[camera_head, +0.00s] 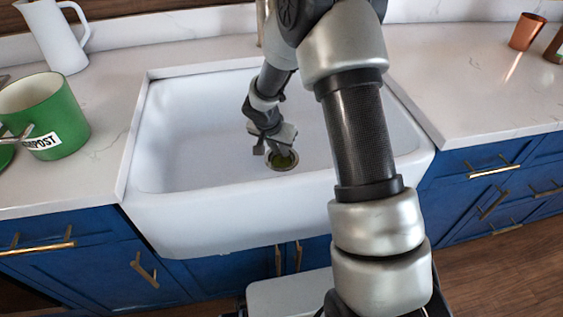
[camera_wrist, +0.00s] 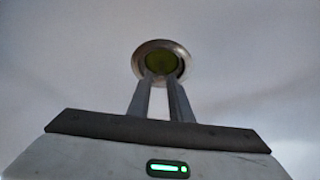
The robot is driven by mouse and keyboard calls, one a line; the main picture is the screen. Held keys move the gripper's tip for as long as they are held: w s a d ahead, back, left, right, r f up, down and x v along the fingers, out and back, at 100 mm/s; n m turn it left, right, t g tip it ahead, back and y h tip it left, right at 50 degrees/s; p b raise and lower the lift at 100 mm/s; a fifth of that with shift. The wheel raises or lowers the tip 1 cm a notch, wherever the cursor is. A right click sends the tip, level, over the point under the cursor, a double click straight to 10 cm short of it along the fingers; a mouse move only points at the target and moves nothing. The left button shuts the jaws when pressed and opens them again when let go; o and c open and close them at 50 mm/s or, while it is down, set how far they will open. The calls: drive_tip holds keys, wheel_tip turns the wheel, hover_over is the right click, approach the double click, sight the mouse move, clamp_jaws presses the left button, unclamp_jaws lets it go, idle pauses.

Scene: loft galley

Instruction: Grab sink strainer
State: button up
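The sink strainer sits in the drain at the bottom of the white sink. In the wrist view it shows as a round olive-green disc (camera_wrist: 160,62) inside a metal ring. In the head view the strainer (camera_head: 284,160) is partly covered by my gripper. My gripper (camera_head: 271,152) points down at it from just above, inside the basin. In the wrist view the two fingers of my gripper (camera_wrist: 161,80) stand apart, with their tips overlapping the near edge of the ring. Nothing shows between them. I cannot tell whether the tips touch the strainer.
The sink (camera_head: 190,135) has raised walls around my gripper, and its basin floor is otherwise clear. A green compost pot (camera_head: 62,112) and a white pitcher (camera_head: 55,35) stand on the left counter. A copper cup (camera_head: 527,31) stands far right.

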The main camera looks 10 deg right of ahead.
sight(282, 163)
drive_tip(key=b+x, duration=0.1)
drive_tip(key=x, duration=0.4)
drive_tip(key=shift+a+f, duration=0.1)
drive_tip(key=shift+c, duration=0.2)
clamp_jaws()
